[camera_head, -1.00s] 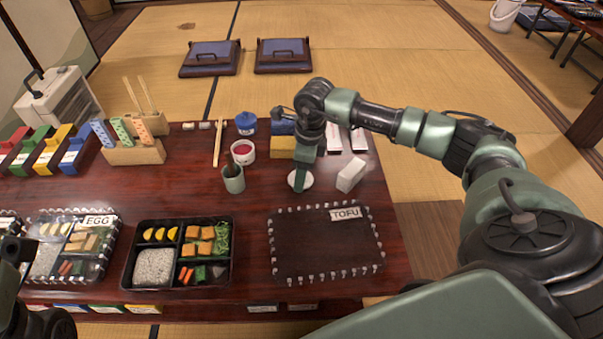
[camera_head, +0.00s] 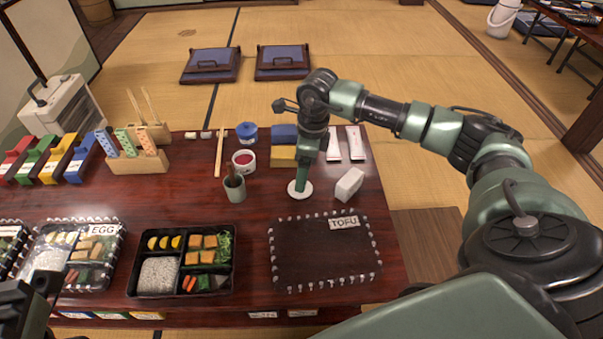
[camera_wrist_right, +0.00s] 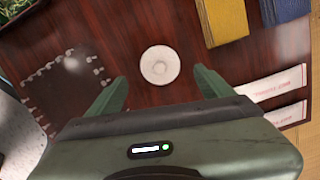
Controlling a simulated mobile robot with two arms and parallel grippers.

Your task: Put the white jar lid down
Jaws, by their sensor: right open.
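The white jar lid (camera_head: 300,190) lies flat on the dark red table, behind the tofu board. In the right wrist view the round lid (camera_wrist_right: 160,65) lies on the wood, ahead of and between the spread fingers. My right gripper (camera_wrist_right: 160,90) is open and empty, pointing down over the lid; in the head view its green finger (camera_head: 303,180) partly covers the lid. An open white jar (camera_head: 244,161) with red contents stands to the left of the lid. Part of my left gripper (camera_head: 28,295) shows at the lower left edge; its fingertips are unclear.
A white block (camera_head: 349,184) sits close to the right of the lid. A cup with utensils (camera_head: 235,188) stands to the left, and yellow (camera_head: 282,157) and blue blocks behind. The tofu board (camera_head: 325,262) lies in front. A blue-lidded jar (camera_head: 246,133) stands behind the open jar.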

